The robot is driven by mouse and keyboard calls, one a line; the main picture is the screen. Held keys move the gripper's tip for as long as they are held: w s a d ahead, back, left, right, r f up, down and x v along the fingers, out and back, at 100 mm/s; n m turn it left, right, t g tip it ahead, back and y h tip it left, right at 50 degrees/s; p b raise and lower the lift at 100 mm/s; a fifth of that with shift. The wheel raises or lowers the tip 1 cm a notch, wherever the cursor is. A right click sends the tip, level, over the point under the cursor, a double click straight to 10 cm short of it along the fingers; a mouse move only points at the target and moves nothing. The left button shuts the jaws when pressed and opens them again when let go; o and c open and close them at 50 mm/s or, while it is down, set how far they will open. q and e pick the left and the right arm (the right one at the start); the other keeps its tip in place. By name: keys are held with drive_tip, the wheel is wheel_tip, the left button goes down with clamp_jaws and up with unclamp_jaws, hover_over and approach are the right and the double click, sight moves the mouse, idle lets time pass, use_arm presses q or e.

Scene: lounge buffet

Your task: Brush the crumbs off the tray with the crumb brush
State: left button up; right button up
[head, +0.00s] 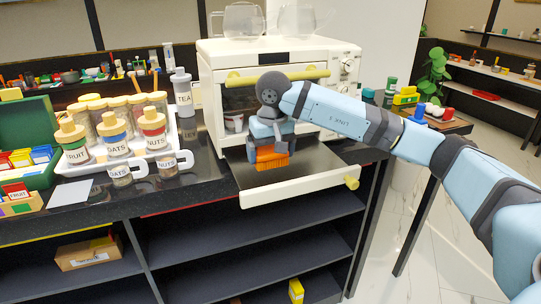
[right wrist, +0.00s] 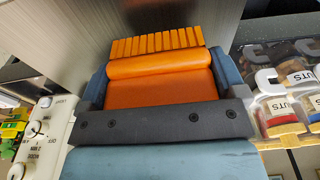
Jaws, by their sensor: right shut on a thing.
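The crumb brush (head: 272,158) is orange, with a row of bristle tufts along one edge. My right gripper (head: 268,133) is shut on it, and the bristles point down over the dark pulled-out tray (head: 315,163). In the right wrist view the brush (right wrist: 160,78) fills the space between the two fingers, with its bristles against a grey surface. I cannot tell whether the bristles touch the tray. The tray has a cream front edge and a yellow knob. No crumbs can be made out at this size. My left gripper is out of view.
The cream toaster oven (head: 215,60) stands behind the tray, with a yellow handle and a glass jug on top. Dark shelves (head: 215,235) lie below the counter.

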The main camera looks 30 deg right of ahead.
wheel_tip(320, 180, up, 6)
drive_tip(key=p, duration=0.2)
drive_tip(key=shift+f+p, duration=0.15)
drive_tip(key=shift+p, duration=0.15)
drive_tip(key=shift+f, duration=0.15)
